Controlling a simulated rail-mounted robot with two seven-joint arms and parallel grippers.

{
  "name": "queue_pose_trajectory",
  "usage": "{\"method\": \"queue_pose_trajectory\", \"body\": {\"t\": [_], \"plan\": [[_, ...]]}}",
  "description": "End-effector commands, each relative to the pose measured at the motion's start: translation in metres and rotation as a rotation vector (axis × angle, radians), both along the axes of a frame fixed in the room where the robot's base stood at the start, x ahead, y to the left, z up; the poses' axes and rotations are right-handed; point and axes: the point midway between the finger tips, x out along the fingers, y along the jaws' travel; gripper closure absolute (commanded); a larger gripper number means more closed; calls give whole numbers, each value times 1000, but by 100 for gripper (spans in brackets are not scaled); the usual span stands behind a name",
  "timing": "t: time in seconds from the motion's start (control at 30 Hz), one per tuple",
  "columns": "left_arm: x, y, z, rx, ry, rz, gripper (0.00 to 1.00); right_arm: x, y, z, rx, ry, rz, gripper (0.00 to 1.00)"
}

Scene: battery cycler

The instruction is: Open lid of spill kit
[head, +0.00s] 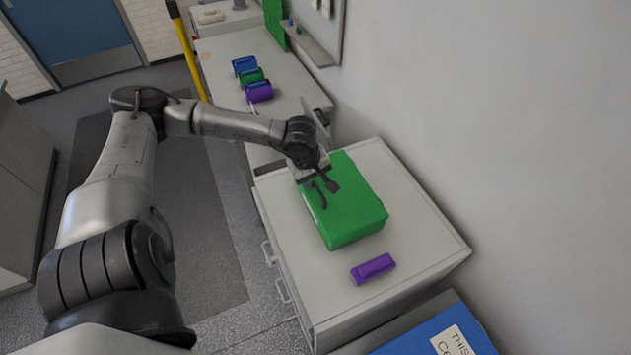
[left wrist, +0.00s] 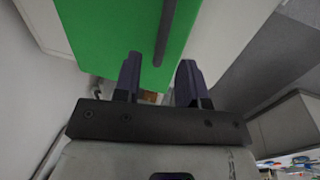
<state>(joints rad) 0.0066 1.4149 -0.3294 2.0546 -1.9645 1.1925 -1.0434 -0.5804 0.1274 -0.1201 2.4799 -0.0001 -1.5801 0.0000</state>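The green box (head: 350,215), which I take to be the spill kit, sits on the white cabinet top in the head view. Its top looks flat and closed. My left gripper (head: 328,194) is over its far left part, fingers apart, with nothing seen between them. In the left wrist view, the green box (left wrist: 105,30) fills the upper middle, with a dark strip (left wrist: 165,30) along it. The open left gripper (left wrist: 160,68) shows two dark fingers at its edge; whether they touch it I cannot tell. My right gripper is not in view.
A purple object (head: 373,268) lies on the white cabinet (head: 415,225) near the box. Blue, green and purple items (head: 259,91) stand on the counter behind. A blue bin (head: 425,335) is at the front. The wall bounds the right side.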

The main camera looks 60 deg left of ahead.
Motion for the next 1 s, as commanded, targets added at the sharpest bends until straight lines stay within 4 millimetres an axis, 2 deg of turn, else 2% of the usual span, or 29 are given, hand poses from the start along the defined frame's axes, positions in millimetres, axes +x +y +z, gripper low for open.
{"method": "queue_pose_trajectory", "body": {"t": [0.3, 0.67, 1.0], "plan": [[4, 0, -23, -1, 1, 1, 62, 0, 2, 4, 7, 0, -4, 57], [5, 0, -25, 1, 1, 0, 62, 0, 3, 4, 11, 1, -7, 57], [5, 0, -25, 1, 0, 0, 93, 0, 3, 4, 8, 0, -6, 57]]}}
